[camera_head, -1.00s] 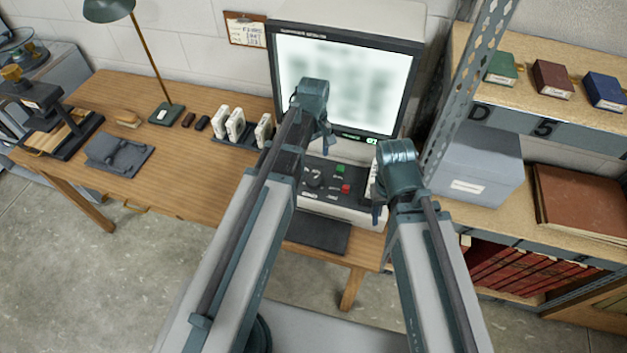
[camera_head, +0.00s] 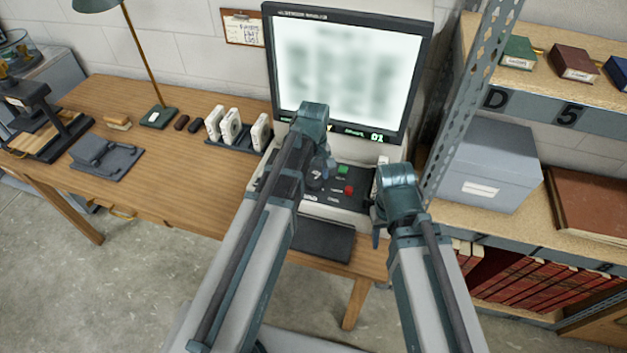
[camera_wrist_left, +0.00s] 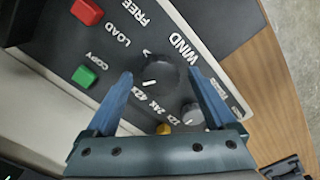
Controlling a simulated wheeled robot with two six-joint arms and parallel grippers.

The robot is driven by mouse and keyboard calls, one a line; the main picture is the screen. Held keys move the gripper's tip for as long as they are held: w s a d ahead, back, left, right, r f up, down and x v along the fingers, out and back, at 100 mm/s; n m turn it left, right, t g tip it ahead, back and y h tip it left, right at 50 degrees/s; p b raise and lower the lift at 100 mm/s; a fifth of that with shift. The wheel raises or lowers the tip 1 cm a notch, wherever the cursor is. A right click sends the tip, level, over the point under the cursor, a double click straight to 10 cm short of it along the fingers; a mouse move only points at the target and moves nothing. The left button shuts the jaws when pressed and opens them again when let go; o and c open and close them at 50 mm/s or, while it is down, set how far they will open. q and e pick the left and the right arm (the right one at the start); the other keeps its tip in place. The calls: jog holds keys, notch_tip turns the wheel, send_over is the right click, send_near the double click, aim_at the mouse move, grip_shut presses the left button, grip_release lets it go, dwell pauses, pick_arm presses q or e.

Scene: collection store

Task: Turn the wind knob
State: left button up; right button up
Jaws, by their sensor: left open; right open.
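A reader with a large lit screen (camera_head: 345,75) stands at the back of the desk, with a dark control panel (camera_head: 350,202) below the screen. In the left wrist view the big round black wind knob (camera_wrist_left: 155,72) has a white pointer line and sits beside the lettering WIND. My left gripper (camera_wrist_left: 160,78) is open, its two blue fingers showing either side of the knob; I cannot tell how far above it they are. In the head view this gripper (camera_head: 328,168) hides the knob. My right gripper (camera_head: 378,222) hangs open and empty at the panel's right side.
A metal shelf with a grey box (camera_head: 490,165) stands at the right. White boxes (camera_head: 232,127) stand left of the reader.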

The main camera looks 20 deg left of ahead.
pick_arm(q)
jog(key=c, duration=1.4)
jog(key=shift+o, duration=0.2)
jog(key=shift+m, duration=0.3)
jog(key=m, duration=0.5)
jog(key=shift+m, duration=0.3)
jog(key=m, duration=0.5)
jog(key=shift+m, duration=0.4)
